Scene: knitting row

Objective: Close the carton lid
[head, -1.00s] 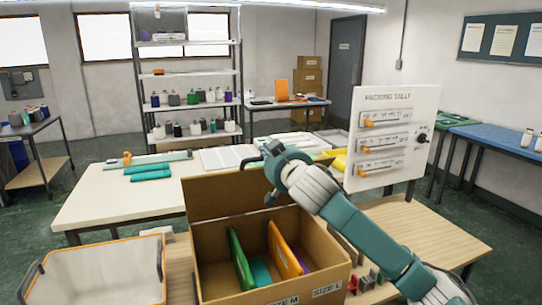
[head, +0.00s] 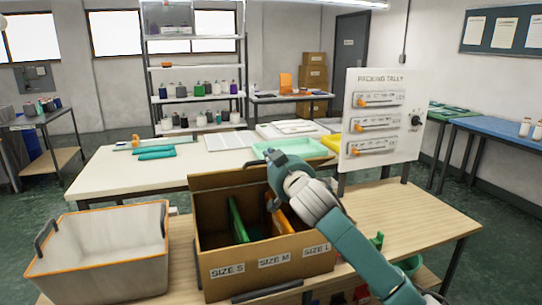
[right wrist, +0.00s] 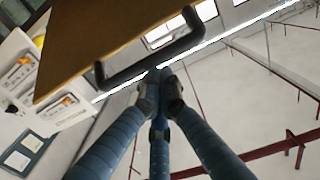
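The brown carton (head: 219,249) stands open on the near bench, with SIZE S, M and L labels on its front. Its lid (head: 226,181) stands raised along the back edge. A green divider (head: 237,217) and an orange divider (head: 285,221) stand inside. My right gripper (head: 277,170) is at the lid's upper edge and hides part of it. In the right wrist view the lid (right wrist: 95,40) fills the upper left, with a dark bar handle (right wrist: 186,43). My right fingertips (right wrist: 161,84) come together at this handle. My left gripper is not in view.
A grey tote (head: 100,262) with an orange rim stands left of the carton. The packing tally board (head: 376,125) stands behind on the right. A white table (head: 112,190) with a mint tray (head: 290,146) is behind.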

